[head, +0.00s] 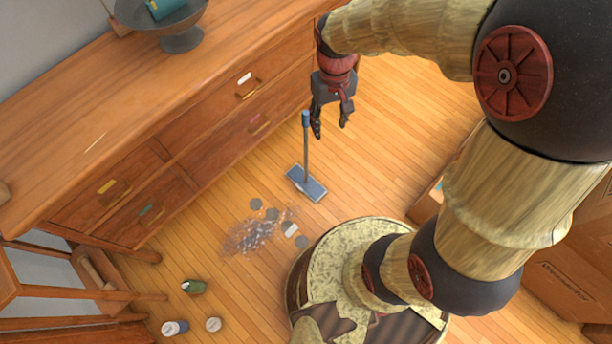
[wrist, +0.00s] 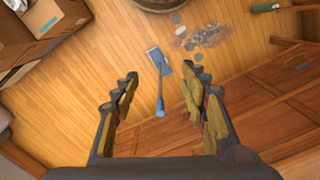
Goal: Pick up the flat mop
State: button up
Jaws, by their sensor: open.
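The flat mop (head: 306,182) has a flat blue-grey rectangular head on the wood floor and a thin upright handle with a blue top end, in front of the drawer cabinet. In the head view my gripper (head: 330,130) is just above and to the right of the handle's top, fingers pointing down. In the wrist view the mop (wrist: 160,82) stands between and beyond the fingertips of my gripper (wrist: 159,90), its blue handle end nearest. My gripper is open and empty. The handle shows no contact with either finger.
A wooden cabinet (head: 215,125) with drawers stands left of the mop, a bowl (head: 180,38) on top. Debris and grey discs (head: 262,228) lie beside the mop head. Bottles and a cup (head: 194,286) are lower left. Cardboard boxes (wrist: 40,30) show in the wrist view.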

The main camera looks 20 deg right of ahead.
jog(key=w+f+n+g+p, duration=0.1)
jog(key=w+f+n+p, duration=0.1)
jog(key=w+f, duration=0.7)
jog(key=w+f+n+g+p, duration=0.15)
jog(key=w+f, duration=0.25)
jog(key=f, duration=0.8)
jog(key=n+t, duration=0.1)
jog(key=t, duration=0.2)
send_over(306, 122)
jog(key=w, duration=0.1)
jog(key=shift+w+d+f, duration=0.2)
jog(key=shift+d+f, duration=0.15)
jog(key=shift+f, duration=0.05)
jog(key=shift+f+n, duration=0.1)
jog(key=shift+n, duration=0.25)
jog(key=shift+w+a+f+b, duration=0.1)
jog(key=shift+f+b, duration=1.4)
jog(key=shift+f, duration=2.4)
jog(key=shift+r, duration=0.1)
jog(key=shift+c, duration=1.2)
grip_shut()
